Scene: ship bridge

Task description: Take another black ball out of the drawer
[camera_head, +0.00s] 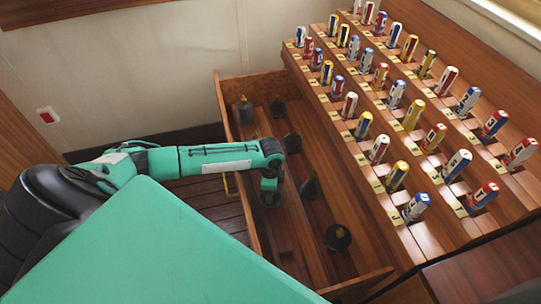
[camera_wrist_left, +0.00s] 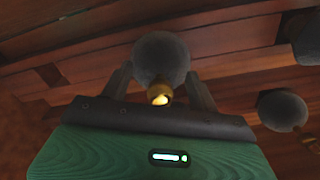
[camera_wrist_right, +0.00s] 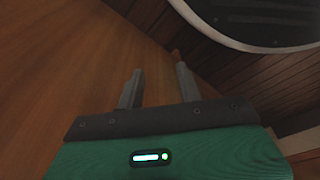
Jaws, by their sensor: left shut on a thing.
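The open wooden drawer (camera_head: 264,87) holds several black balls with small brass-coloured tops. My left gripper (camera_head: 269,192) reaches down into the drawer. In the left wrist view, my left gripper (camera_wrist_left: 160,82) is shut on a dark ball (camera_wrist_left: 161,56), with its brass top facing the camera. In the head view the arm largely hides this held ball. My right gripper (camera_wrist_right: 160,75) shows in the right wrist view, open and empty.
A stepped wooden rack (camera_head: 375,110) with rows of coloured, numbered cylinders rises right of the drawer. Another ball (camera_wrist_left: 282,108) lies beside the held one in the left wrist view. A dark round-edged surface (camera_wrist_right: 265,20) is near my right gripper.

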